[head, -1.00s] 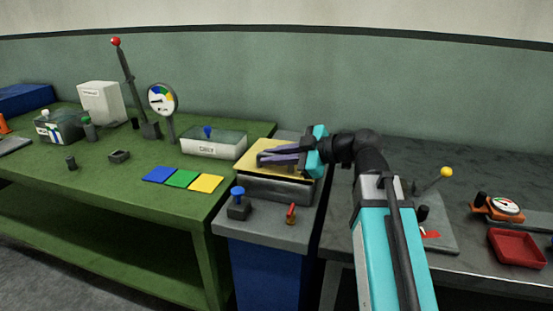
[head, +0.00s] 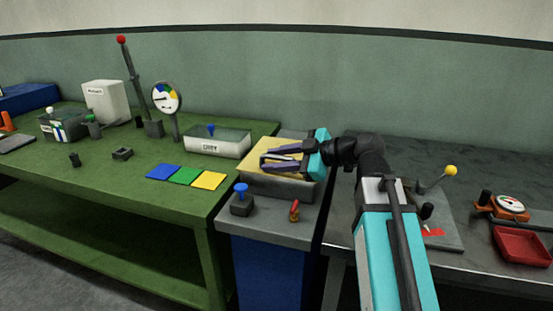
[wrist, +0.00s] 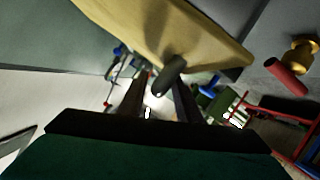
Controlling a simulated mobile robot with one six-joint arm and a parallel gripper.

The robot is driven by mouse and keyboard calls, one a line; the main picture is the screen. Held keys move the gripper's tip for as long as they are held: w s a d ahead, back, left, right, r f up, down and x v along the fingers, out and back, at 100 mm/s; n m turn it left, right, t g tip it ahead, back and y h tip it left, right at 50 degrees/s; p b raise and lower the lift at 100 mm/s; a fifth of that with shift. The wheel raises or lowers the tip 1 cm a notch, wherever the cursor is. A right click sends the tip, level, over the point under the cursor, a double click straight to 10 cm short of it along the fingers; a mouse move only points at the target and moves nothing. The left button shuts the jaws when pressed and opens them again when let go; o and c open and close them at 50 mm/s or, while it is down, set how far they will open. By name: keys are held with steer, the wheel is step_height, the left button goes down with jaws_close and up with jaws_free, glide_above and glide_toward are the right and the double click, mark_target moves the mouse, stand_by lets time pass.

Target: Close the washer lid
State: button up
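The washer (head: 279,189) is a dark grey box on a grey-topped blue cabinet in the head view. Its yellow lid (head: 256,160) lies over the box, low and near flat; I cannot tell whether a gap is left under it. My gripper (head: 264,160) is over the lid, its dark fingers pointing left and apart. They hide part of the lid. In the wrist view the lid (wrist: 190,28) fills the top, and a dark rounded knob (wrist: 170,76) sits just beyond my spread fingers (wrist: 157,95). I cannot tell whether they touch it.
A blue-knobbed control (head: 241,202) and a small red lever (head: 294,211) stand in front of the washer. On the green bench (head: 130,184) at left are a white bin (head: 217,145) and a gauge (head: 166,98). A red tray (head: 521,246) lies on the right bench.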

steer(key=shift+d+r, duration=0.1)
steer(key=shift+d, duration=0.05)
steer(key=shift+s+d+r, duration=0.2)
steer(key=shift+s+d, duration=0.05)
steer(key=shift+d, duration=0.2)
steer(key=p+v, duration=0.1)
steer(key=v, duration=0.9)
steer(key=shift+s+d+r, duration=0.1)
steer(key=shift+s+d, duration=0.15)
steer(key=shift+d, duration=0.05)
steer(key=shift+v, duration=0.8)
steer(key=shift+s, duration=0.1)
